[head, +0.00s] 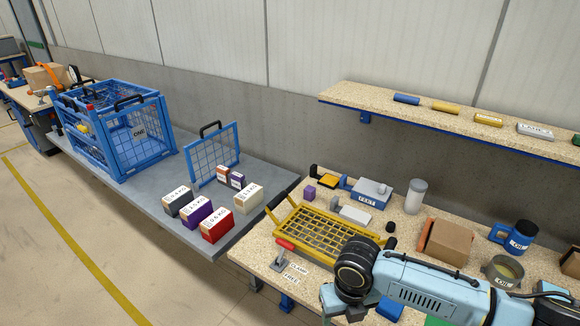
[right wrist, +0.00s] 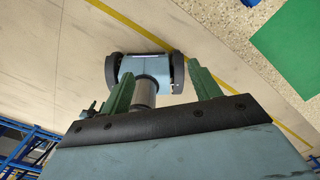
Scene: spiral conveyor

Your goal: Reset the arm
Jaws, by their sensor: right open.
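My right arm (head: 430,285), light blue with black joints, reaches over the front of the right-hand table in the head view. Its gripper cannot be made out there. In the right wrist view my right gripper (right wrist: 157,80) has its two green fingers apart, with nothing held between them. A light blue and black part of my own body shows beyond the fingers. The floor lies behind it. My left gripper and arm are not in view.
The wooden table holds a yellow basket (head: 290,222), a red-handled clamp (head: 285,245), a brown box (head: 445,243) and blue mug (head: 520,238). A shelf (head: 375,97) hangs above. The grey table (head: 250,228) holds a blue cage (head: 135,140) and several labelled blocks.

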